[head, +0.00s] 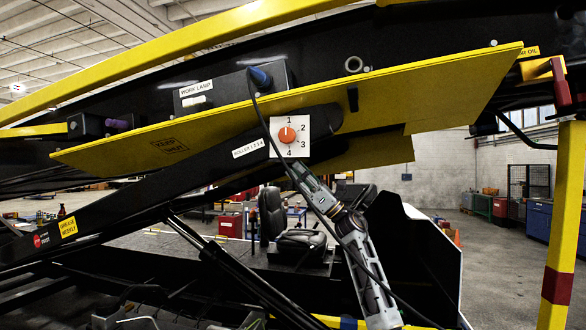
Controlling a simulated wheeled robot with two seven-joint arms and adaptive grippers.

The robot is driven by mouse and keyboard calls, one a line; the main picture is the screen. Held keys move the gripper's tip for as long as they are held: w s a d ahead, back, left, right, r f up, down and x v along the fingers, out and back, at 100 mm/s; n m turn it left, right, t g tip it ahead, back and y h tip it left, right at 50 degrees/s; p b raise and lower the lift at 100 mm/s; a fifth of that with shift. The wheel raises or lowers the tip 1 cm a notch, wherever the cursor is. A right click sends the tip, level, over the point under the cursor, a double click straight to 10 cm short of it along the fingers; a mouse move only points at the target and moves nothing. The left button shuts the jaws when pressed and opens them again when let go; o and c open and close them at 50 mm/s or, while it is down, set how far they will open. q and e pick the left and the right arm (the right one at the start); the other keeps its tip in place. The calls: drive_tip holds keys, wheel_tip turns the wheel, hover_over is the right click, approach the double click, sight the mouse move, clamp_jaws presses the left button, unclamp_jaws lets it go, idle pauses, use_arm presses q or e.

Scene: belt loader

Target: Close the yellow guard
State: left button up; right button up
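The yellow guard (430,90) is a long flat panel sloping up from left to right across the dark side of the loader. My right gripper (294,168) is at the end of my arm, which rises from the lower right. It is just under the dial plate, below the guard, with no clear contact on the guard. Its fingertips are too small and partly hidden to read. My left gripper is not in view.
A white plate with an orange dial (288,134) sits near the guard's lower edge. A dark cable hangs from a blue plug (260,77) across the guard and past my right arm. A red handle (560,82) is at the right. A black seat (285,225) stands behind.

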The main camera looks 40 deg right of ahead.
drive_tip(key=shift+v, duration=1.75)
drive_tip(key=shift+c, duration=0.2)
